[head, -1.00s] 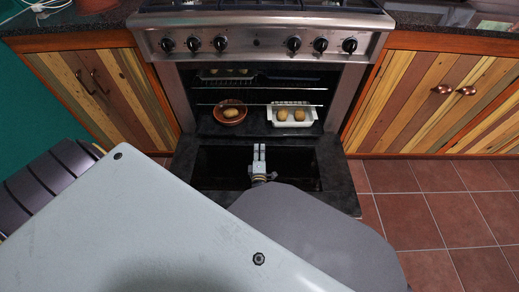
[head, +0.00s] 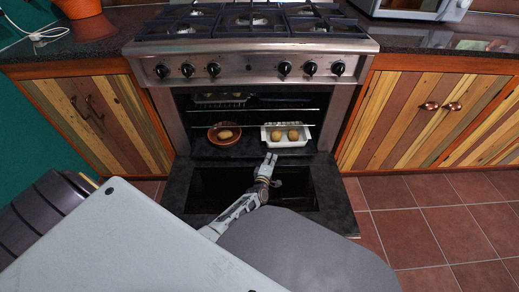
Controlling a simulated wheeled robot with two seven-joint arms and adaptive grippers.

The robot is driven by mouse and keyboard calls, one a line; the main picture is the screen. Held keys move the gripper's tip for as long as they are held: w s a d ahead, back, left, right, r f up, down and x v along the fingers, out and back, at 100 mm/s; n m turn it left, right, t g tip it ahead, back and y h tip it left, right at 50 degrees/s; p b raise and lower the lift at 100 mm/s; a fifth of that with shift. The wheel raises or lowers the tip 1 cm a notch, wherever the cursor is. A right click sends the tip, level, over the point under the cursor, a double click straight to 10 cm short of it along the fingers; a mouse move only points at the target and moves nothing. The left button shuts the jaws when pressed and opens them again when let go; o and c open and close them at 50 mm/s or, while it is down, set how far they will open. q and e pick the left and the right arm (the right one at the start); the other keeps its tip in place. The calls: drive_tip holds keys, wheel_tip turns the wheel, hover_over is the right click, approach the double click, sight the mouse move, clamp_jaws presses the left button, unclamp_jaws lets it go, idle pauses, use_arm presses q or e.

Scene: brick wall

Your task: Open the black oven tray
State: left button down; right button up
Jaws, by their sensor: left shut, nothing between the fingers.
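The steel oven (head: 255,69) stands ahead with its cavity open. A black door panel with a dark glass window (head: 335,200) lies folded down in front of it. A black tray-like surface (head: 257,150) is at the cavity's bottom. On it are a terracotta dish (head: 212,139) with a brown item and a white dish (head: 304,140) with two round brown items. My left gripper (head: 270,157) is shut and empty, above the lowered door near the tray's front edge. I cannot tell whether it touches the tray. My right gripper is not in view.
An oven rack (head: 300,111) spans the cavity above the dishes. Wooden cabinets flank the oven, left (head: 95,120) and right (head: 425,120). The tiled floor (head: 430,220) is clear on the right. An orange pot (head: 80,10) is on the left counter.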

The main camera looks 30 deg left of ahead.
use_arm(q)
drive_tip(key=w+d+r+m+g+h, duration=0.5)
drive_tip(key=w+d+m+h, duration=0.15)
drive_tip(key=m, duration=0.25)
drive_tip(key=s+a+r+m+g+y, duration=0.2)
drive_tip(key=s+a+g, duration=0.1)
drive_tip(key=a, duration=0.3)
drive_tip(key=s+a+r+m+g+y+p, duration=0.1)
drive_tip(key=s+a+r+m+g+y, duration=0.1)
drive_tip(key=a+g, duration=0.3)
drive_tip(key=shift+s+a+r+y, duration=0.15)
drive_tip(key=shift+s+a+y, duration=0.3)
drive_tip(key=shift+s+a, duration=0.4)
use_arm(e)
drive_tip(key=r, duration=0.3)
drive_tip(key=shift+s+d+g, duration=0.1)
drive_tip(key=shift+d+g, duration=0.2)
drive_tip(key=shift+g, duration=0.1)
use_arm(q)
drive_tip(key=shift+w+a, duration=0.15)
drive_tip(key=shift+w, duration=0.05)
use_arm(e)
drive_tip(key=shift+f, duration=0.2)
